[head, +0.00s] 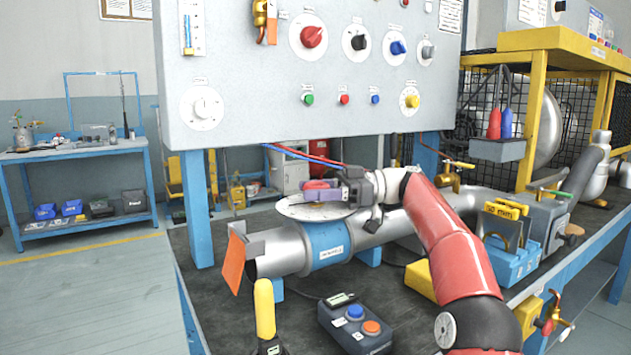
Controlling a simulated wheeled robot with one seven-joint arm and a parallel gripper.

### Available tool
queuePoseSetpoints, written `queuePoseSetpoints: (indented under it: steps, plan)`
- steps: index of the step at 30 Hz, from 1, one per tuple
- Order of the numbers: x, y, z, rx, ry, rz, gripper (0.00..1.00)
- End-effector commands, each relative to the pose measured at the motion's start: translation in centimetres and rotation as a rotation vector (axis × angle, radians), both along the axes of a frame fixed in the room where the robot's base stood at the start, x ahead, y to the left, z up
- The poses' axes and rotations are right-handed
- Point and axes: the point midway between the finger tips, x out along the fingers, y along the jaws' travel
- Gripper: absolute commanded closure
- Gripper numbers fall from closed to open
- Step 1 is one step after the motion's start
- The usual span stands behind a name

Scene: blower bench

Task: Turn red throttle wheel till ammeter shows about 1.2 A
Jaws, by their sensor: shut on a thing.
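My gripper (322,192) is at the end of my red arm, above the steel pipe (283,250) on the bench. It is shut on a small red part that looks like the red throttle wheel (317,184); the fingers hide much of it. A pale round disc (295,211) lies just under the wheel, on top of the pipe. I cannot pick out the ammeter for sure. A small display (340,299) sits by the button box, too small to read.
A grey panel (260,90) with coloured knobs hangs above and behind. An orange flap (237,263) is at the pipe's open end. A yellow-handled item (265,308) and a box with blue and orange buttons (355,327) stand in front. The bench's front left is clear.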

Motion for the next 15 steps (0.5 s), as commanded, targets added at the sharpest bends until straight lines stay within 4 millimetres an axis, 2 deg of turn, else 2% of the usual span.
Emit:
queuePoseSetpoints:
  steps: [12, 13, 15]
  plan:
    - [0.0, 0.0, 0.07, 0.001, -0.001, 0.004, 0.73]
    - [0.0, 0.01, 0.07, 0.001, -0.001, 0.004, 0.46]
    - [0.01, 0.01, 0.06, 0.001, -0.001, 0.004, 0.37]
